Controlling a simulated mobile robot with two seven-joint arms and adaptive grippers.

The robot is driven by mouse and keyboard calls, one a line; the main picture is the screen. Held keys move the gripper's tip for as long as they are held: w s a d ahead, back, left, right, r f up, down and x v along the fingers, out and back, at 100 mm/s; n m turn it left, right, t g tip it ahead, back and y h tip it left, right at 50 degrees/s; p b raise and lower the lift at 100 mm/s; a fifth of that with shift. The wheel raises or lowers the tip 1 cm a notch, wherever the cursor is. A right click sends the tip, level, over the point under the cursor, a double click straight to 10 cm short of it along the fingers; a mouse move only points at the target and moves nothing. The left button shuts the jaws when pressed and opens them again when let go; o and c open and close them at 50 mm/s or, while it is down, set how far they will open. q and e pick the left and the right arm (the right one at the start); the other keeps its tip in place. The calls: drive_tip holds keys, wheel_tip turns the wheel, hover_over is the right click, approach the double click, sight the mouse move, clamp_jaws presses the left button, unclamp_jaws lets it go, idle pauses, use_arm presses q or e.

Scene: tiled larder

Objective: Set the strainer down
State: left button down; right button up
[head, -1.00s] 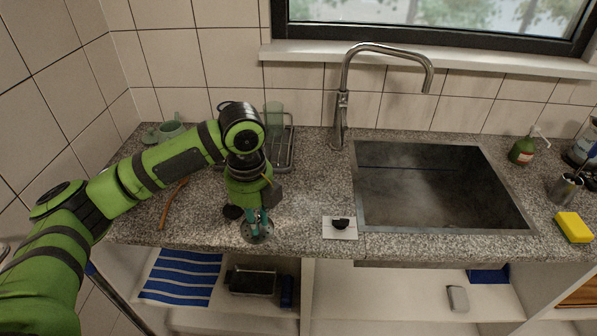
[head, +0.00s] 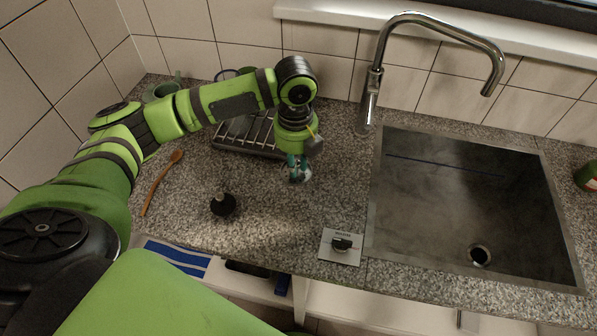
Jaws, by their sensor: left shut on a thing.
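My left gripper (head: 299,180) points down over the counter, in front of the dish rack and left of the sink. It is shut on a small greyish thing, which appears to be the strainer (head: 302,175); the fingers hide most of it, so its shape is unclear. I cannot tell how far it is above the counter. The steel sink (head: 440,205) is to the right, with a round drain (head: 480,255) in its floor. My right gripper is not in view.
A white card (head: 328,256) with a black item lies left of the sink. A dark round knobbed object (head: 222,205) and a wooden spoon (head: 160,184) lie on the counter (head: 270,225). The dish rack (head: 250,150) is behind my gripper; the tap (head: 371,95) rises behind the sink.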

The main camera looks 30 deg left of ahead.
sight(297, 161)
use_arm(q)
drive_tip(key=shift+f, duration=0.45)
wheel_tip(297, 161, down, 3)
drive_tip(key=shift+w+f+p, duration=0.1)
drive_tip(key=shift+f+p, duration=0.05)
drive_tip(key=shift+p, duration=0.3)
drive_tip(key=shift+f, duration=0.5)
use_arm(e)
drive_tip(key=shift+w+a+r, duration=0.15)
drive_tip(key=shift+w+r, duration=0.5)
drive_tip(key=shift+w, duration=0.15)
use_arm(q)
drive_tip(key=shift+f, duration=0.1)
drive_tip(key=c, duration=1.2)
unclamp_jaws()
drive_tip(key=shift+o, duration=0.2)
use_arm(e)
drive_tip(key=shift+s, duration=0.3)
use_arm(q)
wheel_tip(297, 161, up, 11)
drive_tip(key=b, duration=0.2)
drive_tip(key=shift+b, duration=0.4)
drive_tip(key=shift+r, duration=0.65)
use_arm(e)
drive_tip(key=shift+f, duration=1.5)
